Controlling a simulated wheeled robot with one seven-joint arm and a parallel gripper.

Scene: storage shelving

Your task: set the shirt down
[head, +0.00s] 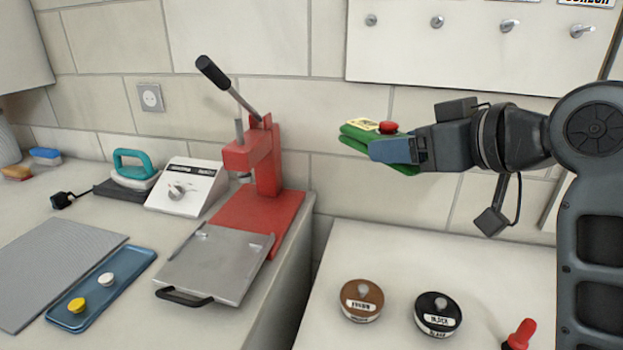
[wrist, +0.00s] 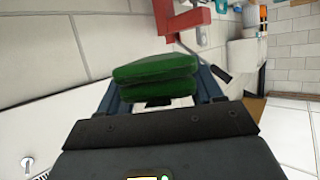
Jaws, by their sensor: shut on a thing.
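The shirt (head: 354,137) is a folded green bundle with a yellow label on top and a small red knob-like piece beside the label. In the wrist view the green folds (wrist: 156,78) sit between the two blue fingers (wrist: 157,96).
A red press (head: 262,205) with a raised lever and a grey plate (head: 215,262) stands on the left counter. A brown tin (head: 361,301), a black tin (head: 438,315) and a red-topped item (head: 521,333) stand on the right counter. That counter's back left is clear.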

